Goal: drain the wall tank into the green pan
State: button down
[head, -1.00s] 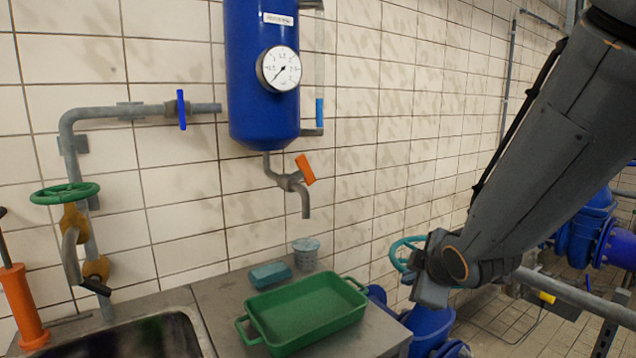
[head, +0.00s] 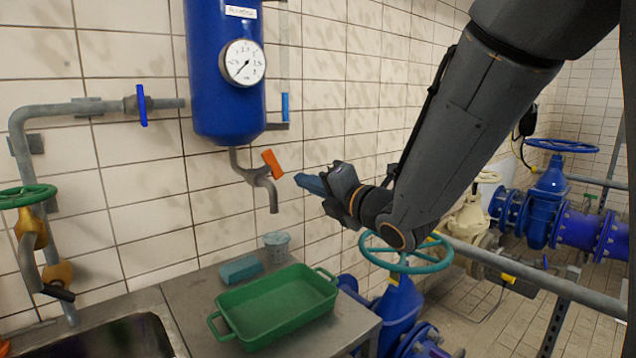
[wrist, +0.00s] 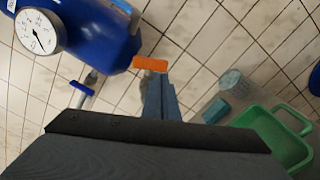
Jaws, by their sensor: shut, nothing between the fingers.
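The blue wall tank (head: 225,110) hangs on the tiled wall with a round gauge (head: 243,63) on its front. A grey drain tap (head: 262,182) with an orange lever handle (head: 272,163) comes out of its bottom; the lever stands tilted up. The green pan (head: 275,306) sits on the counter below the spout and looks empty. My gripper (head: 303,180) is shut and empty, just right of the orange lever, with a small gap in the head view. In the wrist view the fingers (wrist: 160,100) point at the orange handle (wrist: 150,64), which shows just beyond their tips.
A blue sponge (head: 240,270) and a grey perforated cup (head: 277,246) stand behind the pan. A sink (head: 110,338) lies left. A blue-handled valve (head: 141,105) is on the left pipe, and a teal handwheel (head: 405,252) stands below my arm.

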aim_at(279, 171)
jog(key=p+x, duration=0.2)
jog(key=x, duration=0.5)
jog(key=shift+w+a, duration=0.2)
jog(key=shift+w, duration=0.05)
